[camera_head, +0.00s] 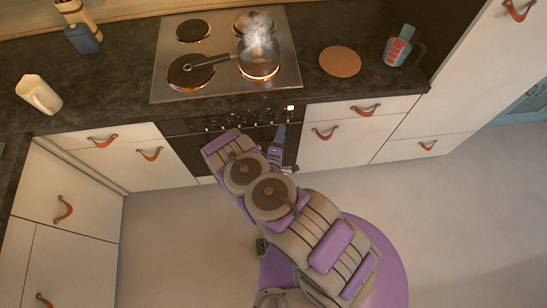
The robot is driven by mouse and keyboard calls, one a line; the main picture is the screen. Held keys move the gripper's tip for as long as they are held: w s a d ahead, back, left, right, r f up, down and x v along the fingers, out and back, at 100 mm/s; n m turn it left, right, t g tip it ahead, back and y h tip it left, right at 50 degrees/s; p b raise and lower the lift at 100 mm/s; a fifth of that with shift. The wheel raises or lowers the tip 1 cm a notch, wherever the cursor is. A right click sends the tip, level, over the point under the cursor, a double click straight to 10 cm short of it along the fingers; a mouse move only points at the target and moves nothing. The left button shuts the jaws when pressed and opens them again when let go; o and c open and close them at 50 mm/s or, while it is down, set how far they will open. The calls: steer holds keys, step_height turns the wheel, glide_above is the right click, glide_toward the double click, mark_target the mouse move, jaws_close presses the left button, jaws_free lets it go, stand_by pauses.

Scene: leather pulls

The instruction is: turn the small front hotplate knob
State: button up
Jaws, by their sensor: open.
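A row of small knobs (240,121) runs along the dark oven front, just below the counter edge. They are too small to tell which one belongs to the small front hotplate. My gripper (281,130) is at the right part of this row, close to the panel. It is open, and its fingertips are small in view. I cannot tell whether it touches a knob. A bright white spot (290,108) shows just above it. My arm hides part of the oven front.
White drawers (345,145) flank the oven; floor is clear.

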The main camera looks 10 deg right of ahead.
steer(key=v, duration=1.1)
steer(key=shift+s+a+f, duration=0.2)
steer(key=w+a+r+m+g+y, duration=0.1)
steer(key=w+a+m+g+y, duration=0.1)
steer(key=w+a+m+g, duration=0.3)
steer(key=w+a+r+m+g+y, duration=0.1)
steer(key=a+m+g, duration=0.2)
steer(key=a, duration=0.3)
steer(key=a+r+m+g+y, duration=0.1)
steer(key=a+r+g+y, duration=0.15)
steer(key=r, duration=0.55)
steer(key=a+r+m+g+y, duration=0.1)
steer(key=r+g+y, duration=0.15)
steer(key=r, duration=0.65)
steer(key=s+d+r+m+g+y+b, duration=0.1)
steer(key=s+d+r, duration=0.3)
steer(key=s+r, duration=0.25)
steer(key=s+d+r+g+y, duration=0.1)
steer(key=s+d+r, duration=0.45)
steer(key=r, duration=0.25)
steer(key=s+d+r+m+g+h, duration=0.1)
steer(key=s+d+r, duration=0.3)
steer(key=s, duration=0.6)
steer(key=s+d+r+m+g+h, duration=0.1)
steer(key=s+d+r, duration=0.3)
steer(key=s+d, duration=0.5)
steer(key=shift+s+d+m+g+h, duration=0.25)
steer(key=shift+s+m+g+h, duration=0.05)
steer(key=shift+s+g+h, duration=0.35)
